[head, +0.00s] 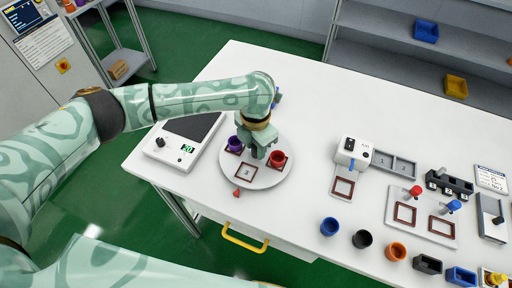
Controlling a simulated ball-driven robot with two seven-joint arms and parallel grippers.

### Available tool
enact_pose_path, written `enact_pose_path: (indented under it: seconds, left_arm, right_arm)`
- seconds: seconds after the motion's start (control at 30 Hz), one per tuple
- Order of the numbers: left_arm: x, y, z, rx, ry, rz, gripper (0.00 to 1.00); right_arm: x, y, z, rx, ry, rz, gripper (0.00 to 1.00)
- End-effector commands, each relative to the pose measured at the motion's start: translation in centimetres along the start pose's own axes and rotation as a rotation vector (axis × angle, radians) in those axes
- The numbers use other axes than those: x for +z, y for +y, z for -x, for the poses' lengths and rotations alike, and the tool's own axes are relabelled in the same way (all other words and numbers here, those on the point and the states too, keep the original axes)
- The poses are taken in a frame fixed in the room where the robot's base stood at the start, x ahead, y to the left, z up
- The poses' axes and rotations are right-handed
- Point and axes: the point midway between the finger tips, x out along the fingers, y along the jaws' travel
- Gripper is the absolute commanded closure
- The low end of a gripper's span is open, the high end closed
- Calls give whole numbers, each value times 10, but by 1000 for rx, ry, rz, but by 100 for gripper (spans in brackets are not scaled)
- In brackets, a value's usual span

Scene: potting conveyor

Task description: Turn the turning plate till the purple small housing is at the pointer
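The round grey turning plate (262,181) lies on the white table near its front left edge. The purple small housing (235,144) sits on the plate at its left back. A red small housing (278,159) sits on its right side. An empty framed spot marked 3 (245,172) is at the plate's front. The small red pointer (237,193) is at the plate's front edge, close to that empty spot. My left gripper (258,154) points down over the plate between the two housings. Its fingertips and the plate's middle are partly hidden. My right gripper is out of view.
A scale (184,140) with a green display stands left of the plate. A white device (351,151) stands to the right. Blue (329,226), black (362,239) and orange (396,251) cups line the front edge. A yellow handle (245,239) sticks out below the table.

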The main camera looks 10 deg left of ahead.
Motion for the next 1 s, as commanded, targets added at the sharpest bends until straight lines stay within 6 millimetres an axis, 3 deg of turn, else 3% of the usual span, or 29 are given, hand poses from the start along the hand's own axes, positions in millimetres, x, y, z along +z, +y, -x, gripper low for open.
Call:
enact_pose_path:
  seconds: [0.3, 0.33, 0.43, 0.47, 1.0]
  left_arm:
    - [0, 0, -4, 0, -1, 0, 68]
    - [0, 0, -4, 0, -1, 0, 70]
    - [0, 0, -4, 0, -1, 0, 98]
    - [0, 0, -4, 0, -1, 0, 100]
    - [0, -1, -1, -1, -1, 73, 100]
  right_arm:
    - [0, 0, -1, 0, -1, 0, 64]
    - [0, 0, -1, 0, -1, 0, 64]
    - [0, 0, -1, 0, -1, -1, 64]
    - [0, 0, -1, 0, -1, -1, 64]
    - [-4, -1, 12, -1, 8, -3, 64]
